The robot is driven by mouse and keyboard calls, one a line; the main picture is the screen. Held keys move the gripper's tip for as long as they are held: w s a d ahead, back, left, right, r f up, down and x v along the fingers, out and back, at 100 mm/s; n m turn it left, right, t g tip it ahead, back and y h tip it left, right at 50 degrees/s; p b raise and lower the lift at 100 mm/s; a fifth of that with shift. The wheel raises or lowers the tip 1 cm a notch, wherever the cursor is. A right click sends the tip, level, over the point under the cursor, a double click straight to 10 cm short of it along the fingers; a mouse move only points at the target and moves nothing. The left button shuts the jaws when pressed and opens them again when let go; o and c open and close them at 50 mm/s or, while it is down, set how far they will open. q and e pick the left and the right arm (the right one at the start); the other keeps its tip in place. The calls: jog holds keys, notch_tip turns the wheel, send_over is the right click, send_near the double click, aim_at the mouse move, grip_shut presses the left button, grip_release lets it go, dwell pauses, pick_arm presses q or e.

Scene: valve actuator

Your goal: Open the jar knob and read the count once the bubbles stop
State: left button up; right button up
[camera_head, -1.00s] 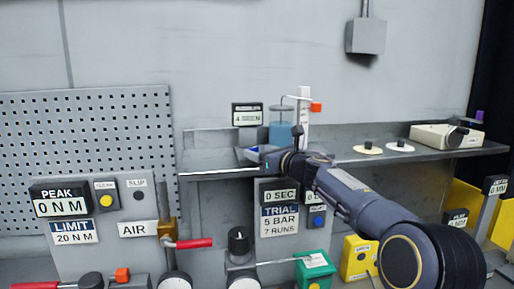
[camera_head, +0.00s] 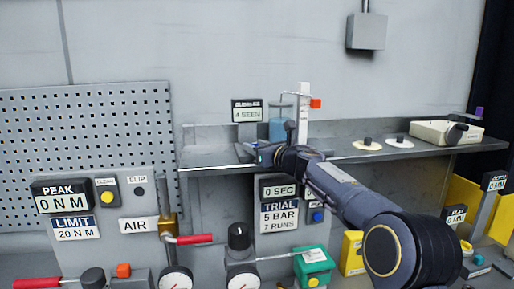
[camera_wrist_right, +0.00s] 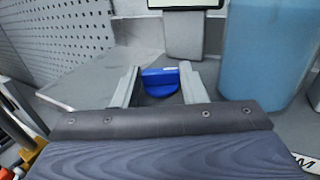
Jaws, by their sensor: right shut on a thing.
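The jar (camera_head: 277,131) of blue liquid stands on the wall shelf; its side also fills the right of the right wrist view (camera_wrist_right: 265,60). A small blue knob (camera_wrist_right: 165,82) sits left of the jar, between my right gripper's fingers (camera_wrist_right: 160,88). In the head view my right gripper (camera_head: 251,153) is at the shelf in front of the jar, shut on the knob, which is mostly hidden there. The count sign (camera_head: 246,110) behind it appears to read 4 SEEN. Bubbles cannot be made out. My left gripper is not in view.
A white post (camera_head: 303,115) with a red tab stands right of the jar. Two pale discs with dark knobs (camera_head: 367,143) and a cream box (camera_head: 445,133) are farther right on the shelf. Below are gauges, a red-handled valve (camera_head: 193,239) and a green box (camera_head: 313,266).

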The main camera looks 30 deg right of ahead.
jog(key=m+h+b, duration=0.1)
jog(key=a+m+h+b, duration=0.1)
jog(key=h, duration=0.1)
jog(key=shift+f, duration=0.1)
jog(key=shift+m+h+b, duration=0.55)
jog(key=shift+m+h, duration=0.65)
jog(key=shift+h, duration=0.7)
jog(key=o, duration=1)
jog(key=s+b, duration=0.1)
jog(key=s, duration=0.2)
jog(key=s+a+b, duration=0.1)
jog(key=s, duration=0.2)
jog(key=shift+s+a, duration=0.15)
jog(key=shift+s, duration=0.2)
jog(key=shift+s+a, duration=0.1)
jog(key=shift+s, duration=0.4)
